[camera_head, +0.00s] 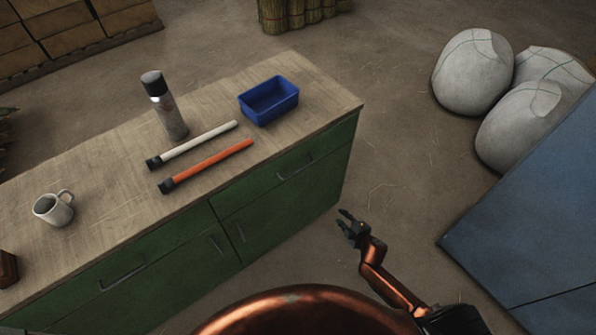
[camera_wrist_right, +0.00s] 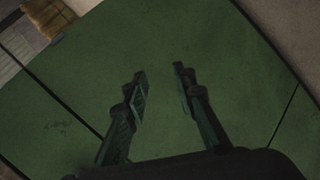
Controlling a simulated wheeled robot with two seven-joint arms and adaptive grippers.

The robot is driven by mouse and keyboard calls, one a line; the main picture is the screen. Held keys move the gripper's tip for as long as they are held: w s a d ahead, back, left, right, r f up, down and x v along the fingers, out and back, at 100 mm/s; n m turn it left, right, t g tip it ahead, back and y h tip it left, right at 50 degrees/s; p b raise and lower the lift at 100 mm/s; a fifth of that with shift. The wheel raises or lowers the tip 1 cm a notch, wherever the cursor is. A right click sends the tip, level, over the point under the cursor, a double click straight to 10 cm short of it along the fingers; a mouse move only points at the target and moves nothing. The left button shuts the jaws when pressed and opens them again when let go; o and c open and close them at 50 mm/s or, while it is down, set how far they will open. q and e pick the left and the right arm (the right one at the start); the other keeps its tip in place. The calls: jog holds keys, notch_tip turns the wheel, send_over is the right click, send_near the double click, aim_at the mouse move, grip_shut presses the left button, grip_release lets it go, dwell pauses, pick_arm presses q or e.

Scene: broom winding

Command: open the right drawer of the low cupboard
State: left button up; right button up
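The low green cupboard (camera_head: 225,258) with a wooden top stands at the left and middle of the head view. Its right drawer (camera_head: 280,178) is shut and has a dark bar handle (camera_head: 295,168). My right gripper (camera_head: 346,218) is open and empty, to the right of the cupboard's right end and apart from the handle. In the right wrist view its two fingers (camera_wrist_right: 160,76) stand apart before a green cupboard surface (camera_wrist_right: 180,30); no handle shows between them. My left gripper is not in view.
On the top are a blue tray (camera_head: 284,107), a spray can (camera_head: 167,106), a white rod (camera_head: 200,145), an orange rod (camera_head: 210,165) and a mug (camera_head: 53,209). Pale sacks (camera_head: 475,75) and a blue panel (camera_head: 535,225) stand at the right. The floor between is free.

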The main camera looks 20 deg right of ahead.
jog(key=w+a+r+n+t+y, duration=0.1)
jog(key=w+a+r+n, duration=0.2)
jog(key=r, duration=0.4)
jog(key=w+a+r+n+t+y, duration=0.1)
jog(key=w+a+r+n+t, duration=0.1)
jog(key=w+a+r, duration=0.35)
jog(key=n+y+b, duration=0.1)
jog(key=n+y, duration=0.2)
send_near(299, 170)
jog(key=w+a+f, duration=0.1)
jog(key=w+f, duration=0.1)
jog(key=shift+t, duration=0.3)
jog(key=x, duration=0.3)
jog(key=b+x, duration=0.1)
jog(key=x, duration=0.3)
jog(key=shift+w+a+r, duration=0.15)
jog(key=shift+w, duration=0.2)
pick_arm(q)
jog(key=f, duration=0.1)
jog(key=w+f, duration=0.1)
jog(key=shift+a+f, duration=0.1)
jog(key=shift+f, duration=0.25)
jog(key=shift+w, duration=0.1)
pick_arm(e)
jog(key=shift+c, duration=0.6)
grip_shut()
